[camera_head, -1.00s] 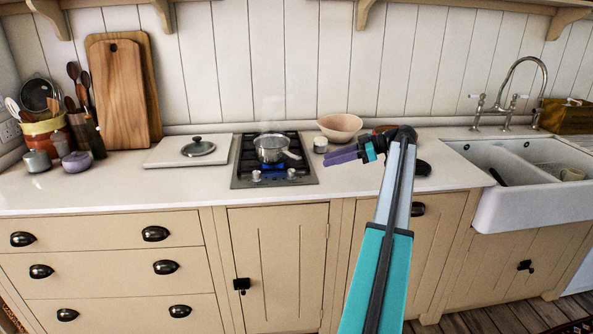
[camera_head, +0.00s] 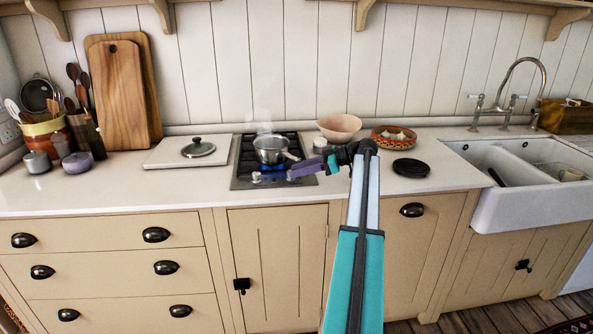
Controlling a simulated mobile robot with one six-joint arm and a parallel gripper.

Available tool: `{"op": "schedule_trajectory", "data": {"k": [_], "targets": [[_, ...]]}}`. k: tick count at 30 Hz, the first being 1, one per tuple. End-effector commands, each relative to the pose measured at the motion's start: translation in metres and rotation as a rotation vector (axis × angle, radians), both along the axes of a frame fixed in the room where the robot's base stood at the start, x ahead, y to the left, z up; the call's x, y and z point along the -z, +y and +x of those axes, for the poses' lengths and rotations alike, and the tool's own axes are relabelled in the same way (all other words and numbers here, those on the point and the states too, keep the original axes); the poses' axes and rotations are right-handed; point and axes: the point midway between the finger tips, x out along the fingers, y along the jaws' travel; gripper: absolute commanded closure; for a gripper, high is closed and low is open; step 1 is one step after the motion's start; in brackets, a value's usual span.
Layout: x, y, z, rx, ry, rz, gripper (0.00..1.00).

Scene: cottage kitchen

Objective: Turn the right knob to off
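A small black cooktop (camera_head: 240,172) is set in the counter, and a steaming steel saucepan (camera_head: 270,149) stands on it. A blue glow shows below the pan. The left knob (camera_head: 257,177) shows at the cooktop's front edge. The right knob's place is covered by the purple fingers of my gripper (camera_head: 298,172), so its setting is hidden. The fingers point left over the cooktop's front right corner. I cannot tell whether they touch the knob or how far apart they are.
A white jar (camera_head: 320,144), a pink bowl (camera_head: 339,128) and a patterned dish with pale bulbs (camera_head: 394,138) stand behind my arm. A black round mat (camera_head: 411,168) lies right. A white board with a lid (camera_head: 186,151) lies left. The saucepan handle extends near my fingers.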

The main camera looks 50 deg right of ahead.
Motion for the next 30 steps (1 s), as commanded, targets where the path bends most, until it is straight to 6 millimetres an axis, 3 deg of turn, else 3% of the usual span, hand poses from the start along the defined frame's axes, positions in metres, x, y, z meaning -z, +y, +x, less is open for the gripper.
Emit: {"op": "schedule_trajectory", "data": {"k": [14,19,30], "targets": [[0.0038,0.0057,0.008,0.0,0.0,0.0,0.68],[0.0038,0.0061,0.0086,-0.001,0.0,0.0,0.96],[0.0045,0.0076,0.0079,0.021,0.0,0.0,0.98]]}}
